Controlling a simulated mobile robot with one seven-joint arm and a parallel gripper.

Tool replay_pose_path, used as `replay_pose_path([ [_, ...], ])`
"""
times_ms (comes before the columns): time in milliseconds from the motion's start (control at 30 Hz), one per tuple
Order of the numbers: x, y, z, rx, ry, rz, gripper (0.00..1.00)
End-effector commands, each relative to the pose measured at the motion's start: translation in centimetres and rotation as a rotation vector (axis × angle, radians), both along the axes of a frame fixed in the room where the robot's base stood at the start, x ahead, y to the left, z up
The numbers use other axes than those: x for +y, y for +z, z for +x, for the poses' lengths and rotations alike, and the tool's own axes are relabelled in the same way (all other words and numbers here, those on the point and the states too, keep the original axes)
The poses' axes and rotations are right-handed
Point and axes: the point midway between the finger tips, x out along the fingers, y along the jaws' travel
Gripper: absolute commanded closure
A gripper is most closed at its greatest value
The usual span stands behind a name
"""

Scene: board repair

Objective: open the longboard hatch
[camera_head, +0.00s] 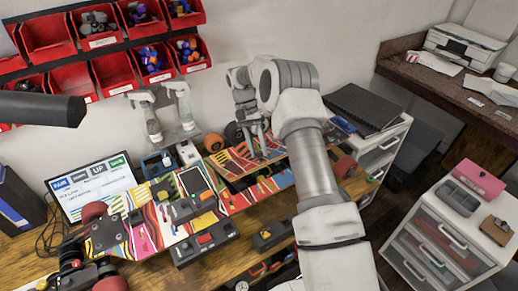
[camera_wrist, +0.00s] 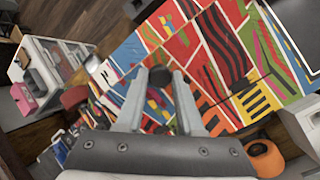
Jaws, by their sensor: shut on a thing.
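The longboard (camera_head: 145,236) lies along the workbench, covered in red, yellow, blue and white patterns. Its hatch (camera_head: 224,158) is a panel with the same pattern, towards the board's right part. A dark gap shows along the hatch's front side, and the panel looks lifted, though my arm hides part of it. My gripper (camera_head: 255,155) is over the hatch. In the wrist view my gripper (camera_wrist: 160,88) is shut on a small dark round knob (camera_wrist: 160,75), with the patterned surface behind it. The fingertips partly hide the knob.
Several devices, including a dark box with a red button (camera_head: 205,240), stand on and before the board. A monitor (camera_head: 92,187) is at left. Red bins (camera_head: 117,70) hang on the wall. Drawer units stand right.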

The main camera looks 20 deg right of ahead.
Motion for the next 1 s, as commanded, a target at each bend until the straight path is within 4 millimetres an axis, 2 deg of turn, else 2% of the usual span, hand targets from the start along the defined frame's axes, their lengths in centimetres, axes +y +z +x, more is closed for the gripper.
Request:
replay_pose_path([
  [1000, 0.5, 1.3, 1.8, 0.177, 0.0, -0.053, 1.0],
])
